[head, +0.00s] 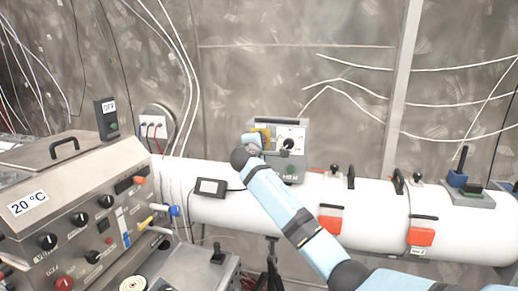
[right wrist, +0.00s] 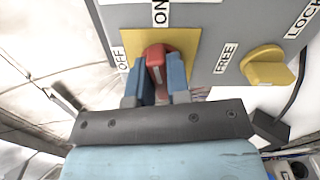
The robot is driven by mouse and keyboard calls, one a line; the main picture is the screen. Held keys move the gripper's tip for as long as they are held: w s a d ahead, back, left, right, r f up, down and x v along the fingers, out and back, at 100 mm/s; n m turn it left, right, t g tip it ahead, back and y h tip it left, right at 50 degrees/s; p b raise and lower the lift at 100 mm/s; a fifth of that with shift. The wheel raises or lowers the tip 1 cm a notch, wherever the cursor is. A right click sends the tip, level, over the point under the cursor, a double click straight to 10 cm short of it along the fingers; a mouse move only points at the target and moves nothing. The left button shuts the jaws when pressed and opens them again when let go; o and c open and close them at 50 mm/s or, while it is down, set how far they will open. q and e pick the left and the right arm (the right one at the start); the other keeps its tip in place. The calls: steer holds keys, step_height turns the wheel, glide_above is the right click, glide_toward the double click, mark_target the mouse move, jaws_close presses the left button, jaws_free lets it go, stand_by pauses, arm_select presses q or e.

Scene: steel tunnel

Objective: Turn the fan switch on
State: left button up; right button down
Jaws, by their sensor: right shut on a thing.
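The fan switch box (head: 291,168) is a grey panel standing on the white pipe in the head view. In the right wrist view a red switch handle (right wrist: 155,54) sits on a yellow plate (right wrist: 187,42). The label OFF is at its left and ON is above it. My right gripper (right wrist: 163,80) has its two blue fingers on either side of the red handle and is shut on it. In the head view this gripper (head: 253,141) is at the box's left side and partly hides the plate. The handle's exact angle is hard to tell. My left gripper is out of view.
A yellow knob (right wrist: 268,66) lies right of the switch, between the labels FREE and LOCK. The white pipe (head: 215,212) runs below the box, with red-orange latches (head: 331,224). A control console (head: 80,215) with several knobs stands at the left.

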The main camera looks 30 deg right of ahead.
steer(key=shift+f+m+b, duration=0.15)
steer(key=shift+m+b, duration=0.5)
steer(key=shift+m, duration=0.25)
steer(key=c, duration=1.3)
jaws_free()
steer(key=shift+o, duration=1.1)
